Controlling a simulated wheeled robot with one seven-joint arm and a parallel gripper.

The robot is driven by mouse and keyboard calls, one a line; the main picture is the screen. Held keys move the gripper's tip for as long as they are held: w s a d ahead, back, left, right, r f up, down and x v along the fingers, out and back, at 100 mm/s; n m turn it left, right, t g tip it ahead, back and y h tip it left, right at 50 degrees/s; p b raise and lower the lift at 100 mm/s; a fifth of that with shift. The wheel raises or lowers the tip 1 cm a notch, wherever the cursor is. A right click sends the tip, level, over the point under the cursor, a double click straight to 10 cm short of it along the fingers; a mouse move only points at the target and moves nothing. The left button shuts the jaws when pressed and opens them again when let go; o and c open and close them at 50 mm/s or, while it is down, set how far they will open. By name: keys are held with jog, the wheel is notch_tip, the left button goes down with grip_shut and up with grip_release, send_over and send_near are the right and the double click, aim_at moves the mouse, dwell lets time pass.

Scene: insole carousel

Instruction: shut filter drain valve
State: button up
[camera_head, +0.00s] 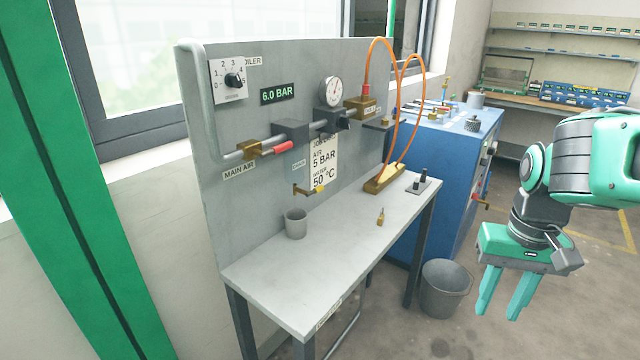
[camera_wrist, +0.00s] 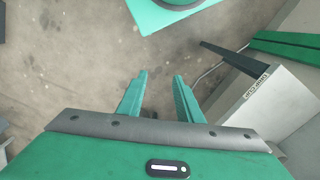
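A small brass valve with a short yellow handle (camera_head: 319,189) sticks out low on the grey panel, above a grey cup (camera_head: 296,223) on the bench. I cannot tell from the handle whether the valve is open or shut. A dark block (camera_head: 291,131), perhaps the filter, sits on the pipe higher up. My gripper (camera_head: 502,312) is open and empty at the right, pointing down, well apart from the valve. In the wrist view, its fingers (camera_wrist: 160,80) are spread over bare floor, and the valve is not visible.
The grey bench top (camera_head: 330,240) is mostly clear, with a small brass part (camera_head: 381,216) and a brass fixture (camera_head: 384,180) on it. A red-handled main air valve (camera_head: 283,147) is above. A bucket (camera_head: 446,290) stands on the floor between bench and gripper. A blue cabinet (camera_head: 425,180) is behind.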

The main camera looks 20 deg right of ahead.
jog(key=w+d+f+h, duration=0.2)
jog(key=w+f+h, duration=0.1)
jog(key=w, duration=0.4)
jog(key=w+d+f+h, duration=0.2)
jog(key=w+h, duration=0.1)
jog(key=w, duration=0.5)
jog(key=w+d+f+h, duration=0.3)
jog(key=w+h, duration=0.1)
jog(key=w, duration=0.3)
jog(key=w+a+r+n+t+h, duration=0.25)
jog(key=w+a+t, duration=0.25)
jog(key=w+a, duration=0.25)
jog(key=w+a+r+n+t+h, duration=0.1)
jog(key=w+a+r+n+t, duration=0.1)
jog(key=w+a+n+t, duration=0.45)
jog(key=w+a+n+t+y, duration=0.2)
jog(key=w+a+t, duration=0.1)
jog(key=a, duration=0.5)
jog(key=w+a+n+t+y, duration=0.2)
jog(key=w+a+t, duration=0.2)
jog(key=a, duration=0.4)
jog(key=x, duration=1)
jog(key=shift+w+d+r, duration=0.2)
jog(key=shift+d+r, duration=0.15)
jog(key=shift+d, duration=0.05)
jog(key=shift+g, duration=0.25)
grip_shut()
